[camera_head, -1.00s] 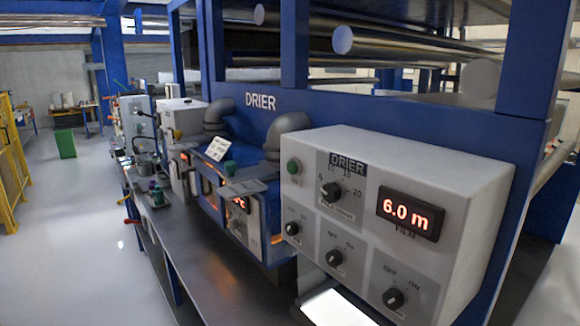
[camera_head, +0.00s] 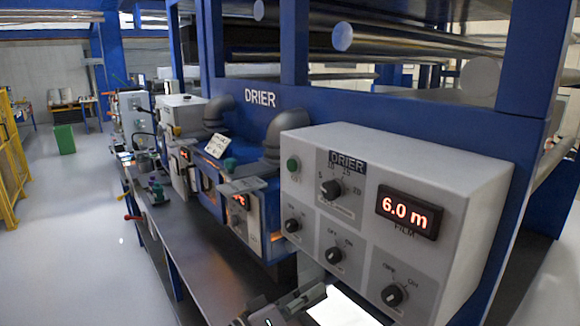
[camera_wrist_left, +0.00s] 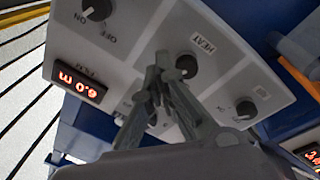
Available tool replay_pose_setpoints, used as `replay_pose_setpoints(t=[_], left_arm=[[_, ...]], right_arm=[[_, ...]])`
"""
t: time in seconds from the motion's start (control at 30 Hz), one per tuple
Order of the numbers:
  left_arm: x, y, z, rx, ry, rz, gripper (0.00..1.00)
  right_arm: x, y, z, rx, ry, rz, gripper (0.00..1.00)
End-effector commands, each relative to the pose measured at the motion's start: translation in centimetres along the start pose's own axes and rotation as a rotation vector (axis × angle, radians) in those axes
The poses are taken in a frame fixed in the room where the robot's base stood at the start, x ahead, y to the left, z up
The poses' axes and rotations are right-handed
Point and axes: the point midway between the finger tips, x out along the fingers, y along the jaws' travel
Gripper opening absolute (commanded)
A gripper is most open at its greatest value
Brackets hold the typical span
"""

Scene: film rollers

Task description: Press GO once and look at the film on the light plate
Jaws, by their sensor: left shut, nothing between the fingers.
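The green GO button (camera_head: 293,165) is at the upper left of the grey DRIER control box (camera_head: 460,190); its lettering is too small to read. The box's red film display (camera_head: 408,213) reads 6.0 m. The bright white light plate (camera_head: 343,308) lies below the box, cut by the bottom edge; I cannot make out any film on it. My left gripper (camera_head: 312,292) is low beside the plate's left edge, below the button and apart from it. In the left wrist view my left gripper (camera_wrist_left: 158,75) is shut and empty before the box's knobs. My right gripper is not in view.
The box has a dial (camera_head: 331,190) and several switch knobs, one (camera_head: 394,295) at lower right. A long grey bench (camera_head: 190,240) runs back to the left with other machines. Blue frame posts and rollers (camera_head: 400,45) stand above. The floor at left is clear before the yellow fence (camera_head: 10,165).

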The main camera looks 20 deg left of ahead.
Motion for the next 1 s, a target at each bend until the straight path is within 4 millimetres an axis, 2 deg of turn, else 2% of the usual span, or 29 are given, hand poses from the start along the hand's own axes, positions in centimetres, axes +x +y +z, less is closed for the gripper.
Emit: replay_pose_setpoints(t=[0.03,0.2,0.4,0.5,0.6,0.7,0.8,1.0], left_arm=[[0.4,0.4,-2.3,-0.033,0.056,0.028,0.0],[0.8,1.3,-10.2,-0.182,0.26,0.113,0.0],[-0.1,0.7,-19.0,-0.369,0.489,0.177,0.0],[-0.8,0.0,-22.5,-0.453,0.584,0.195,0.0],[-1.4,-0.7,-25.1,-0.521,0.657,0.205,0.0],[-1.9,-1.2,-26.7,-0.567,0.704,0.21,0.0],[-2.2,-1.6,-27.5,-0.59,0.728,0.212,0.0],[-2.3,-1.7,-27.6,-0.597,0.735,0.212,0.0]], right_arm=[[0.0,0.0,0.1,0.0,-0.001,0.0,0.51],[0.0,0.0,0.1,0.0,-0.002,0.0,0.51],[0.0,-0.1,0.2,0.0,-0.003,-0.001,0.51],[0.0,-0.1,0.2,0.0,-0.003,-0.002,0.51],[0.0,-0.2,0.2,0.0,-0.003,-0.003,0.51],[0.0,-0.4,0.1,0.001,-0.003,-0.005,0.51],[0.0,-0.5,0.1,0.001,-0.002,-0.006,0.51],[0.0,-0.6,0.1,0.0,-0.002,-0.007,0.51]])
